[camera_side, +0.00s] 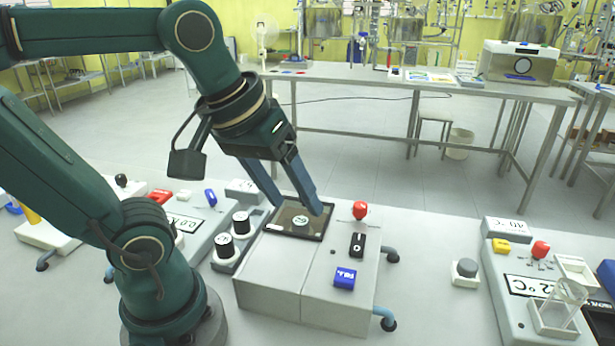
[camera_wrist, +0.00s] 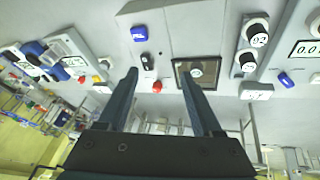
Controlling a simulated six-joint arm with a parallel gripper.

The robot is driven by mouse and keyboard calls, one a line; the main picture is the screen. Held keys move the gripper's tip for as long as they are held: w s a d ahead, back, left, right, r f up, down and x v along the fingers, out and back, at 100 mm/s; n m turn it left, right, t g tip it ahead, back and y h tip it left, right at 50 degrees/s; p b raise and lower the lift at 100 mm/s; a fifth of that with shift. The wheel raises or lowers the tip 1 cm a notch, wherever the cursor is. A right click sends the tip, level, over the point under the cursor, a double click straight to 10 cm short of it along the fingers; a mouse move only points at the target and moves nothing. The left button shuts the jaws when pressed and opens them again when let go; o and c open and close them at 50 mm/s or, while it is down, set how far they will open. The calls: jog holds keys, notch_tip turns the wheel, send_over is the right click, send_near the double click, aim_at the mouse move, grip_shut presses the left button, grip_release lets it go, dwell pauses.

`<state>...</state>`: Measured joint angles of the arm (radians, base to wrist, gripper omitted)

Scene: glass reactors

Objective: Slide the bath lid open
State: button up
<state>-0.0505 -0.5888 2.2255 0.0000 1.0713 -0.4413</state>
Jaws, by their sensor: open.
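The bath (camera_side: 290,275) is a pale box in the middle of the side view. Its dark-framed square lid (camera_side: 273,229) lies flat on the left part of its top, with a small round knob (camera_side: 300,221) at its middle. In the wrist view the lid (camera_wrist: 178,78) and its knob (camera_wrist: 196,73) show beside the right finger. My gripper (camera_side: 301,208) is open and points down over the lid, its fingers apart and empty. Whether a fingertip touches the lid I cannot tell. In the wrist view my gripper (camera_wrist: 158,71) spans the area beside the lid.
On the bath's right half are a red knob (camera_side: 360,209), a black switch (camera_side: 357,245) and a blue button (camera_side: 345,278). Two black-and-white dials (camera_side: 240,223) stand close to its left. The bench is clear to the right, up to a grey knob (camera_side: 466,272).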

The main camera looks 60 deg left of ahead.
jog(key=w+a+r+n+g, duration=0.2)
jog(key=w+a+n, duration=0.2)
jog(key=w+n, duration=0.15)
jog(key=n+g, duration=0.3)
jog(key=n, duration=0.4)
send_near(300, 210)
jog(key=shift+w+a+f, duration=0.1)
jog(key=shift+w+a, duration=0.15)
jog(key=shift+w, duration=0.25)
jog(key=shift+w+a, duration=0.3)
jog(key=shift+w, duration=0.2)
jog(key=shift+s+a+f, duration=0.1)
jog(key=shift+f, duration=2.55)
grip_shut()
